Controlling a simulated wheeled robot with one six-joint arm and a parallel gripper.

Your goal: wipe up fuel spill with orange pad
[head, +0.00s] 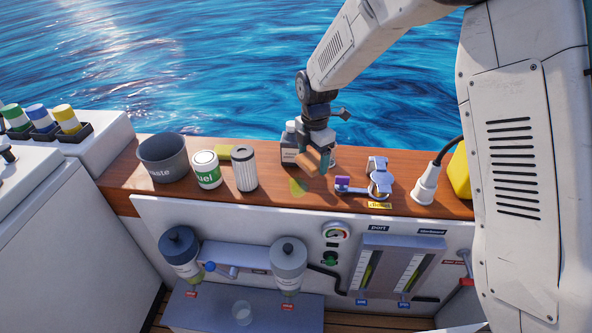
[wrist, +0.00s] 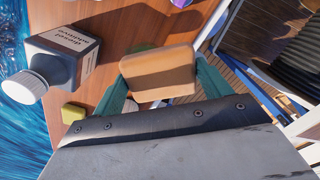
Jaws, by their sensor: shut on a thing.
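The orange pad (head: 306,160) is held between the fingers of my gripper (head: 314,166), just above the wooden counter. In the wrist view the pad (wrist: 158,72) sits crosswise between the two teal fingertips of my gripper (wrist: 163,76). The fuel spill (head: 298,187) is a small yellow-green patch on the wood, just in front and left of the pad. In the wrist view a green edge of the spill (wrist: 145,47) shows beyond the pad, which hides part of it. I cannot tell whether the pad touches the wood.
A diesel additive bottle (wrist: 62,58) stands close to my gripper. A filter cylinder (head: 245,169), a fuel can (head: 206,170), a waste bucket (head: 164,158) and a yellow block (head: 223,152) are to the left. A metal fitting (head: 379,178) lies right. The counter's front edge is near.

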